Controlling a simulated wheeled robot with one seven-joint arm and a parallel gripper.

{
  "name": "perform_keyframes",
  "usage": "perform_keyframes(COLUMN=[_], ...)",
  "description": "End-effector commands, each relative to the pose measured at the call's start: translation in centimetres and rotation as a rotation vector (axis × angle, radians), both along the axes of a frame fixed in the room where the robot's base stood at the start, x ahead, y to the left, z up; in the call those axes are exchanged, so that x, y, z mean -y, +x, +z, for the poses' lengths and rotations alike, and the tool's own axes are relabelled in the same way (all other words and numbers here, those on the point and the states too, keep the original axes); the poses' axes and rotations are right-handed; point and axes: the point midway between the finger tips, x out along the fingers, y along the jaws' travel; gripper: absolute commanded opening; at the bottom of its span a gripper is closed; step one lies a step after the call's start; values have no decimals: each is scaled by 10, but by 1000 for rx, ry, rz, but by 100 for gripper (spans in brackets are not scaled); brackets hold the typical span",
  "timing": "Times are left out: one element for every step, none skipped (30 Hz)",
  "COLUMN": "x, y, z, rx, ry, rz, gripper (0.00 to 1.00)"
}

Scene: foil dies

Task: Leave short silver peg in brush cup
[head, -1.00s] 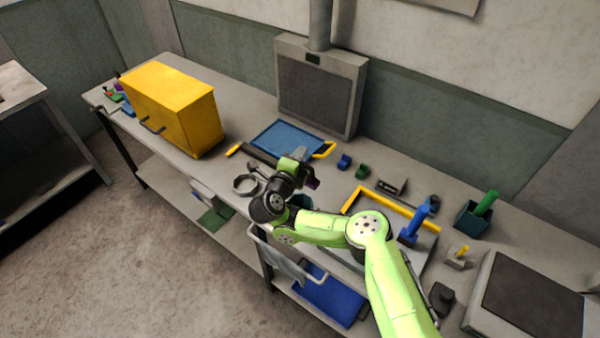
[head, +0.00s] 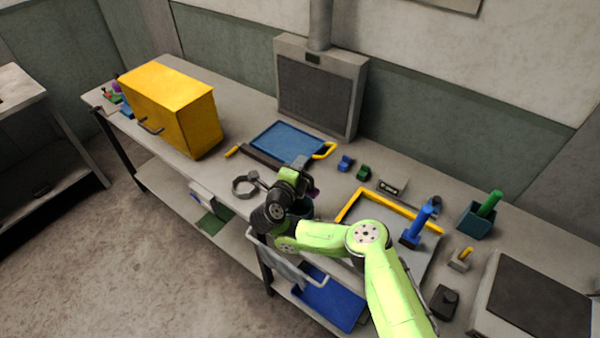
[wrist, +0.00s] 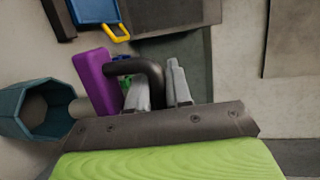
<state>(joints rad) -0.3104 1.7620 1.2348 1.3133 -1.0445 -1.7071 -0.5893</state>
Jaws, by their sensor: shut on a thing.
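My gripper (wrist: 157,90) is shut on a dark bent handle, which joins a purple block (wrist: 92,80). A short silver-grey peg (wrist: 78,107) sticks out from the block's far side, toward a teal, many-sided cup (wrist: 38,82). The cup's open mouth shows and looks empty. The peg's end is close to the cup's rim; I cannot tell whether they touch. In the head view my gripper (head: 303,182) is over the bench's front part, with the purple block (head: 314,194) partly showing beside it. The cup is mostly hidden there behind my arm.
A blue tray (head: 285,140) with yellow handles lies behind my gripper, and a dark ring clamp (head: 243,187) lies left of it. A yellow-edged tray (head: 345,207) is to the right. A teal box (head: 475,222) holding a green handle stands farther right. A yellow cabinet (head: 165,95) stands left.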

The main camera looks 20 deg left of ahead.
Motion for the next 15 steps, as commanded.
perform_keyframes(x=[0, 0, 0, 0, 0, 0, 0, 0, 0, 0, 0, 0, 0, 0, 0], y=[0, 0, 0, 0, 0, 0, 0, 0, 0, 0, 0, 0, 0, 0, 0], z=[-3, -4, -5, -6, -7, -9, -10, -11, -13, -14, -15, -17, -18, -19, -21], rx=[2, 2, 2, 2, 2, 2, 2, 2, 2, 2, 2, 2, 2, 2, 2], ry=[1, 1, 1, 0, 0, 0, 0, 0, 0, 0, 0, 0, 0, 0, 0], rz=[0, 0, 0, 0, 0, 0, 0, 0, 0, 1, 1, 1, 1, 1, 1], gripper=[0, 0, 0, 0, 0, 0, 0, 0, 0, 0, 0, 0, 0, 0, 0])
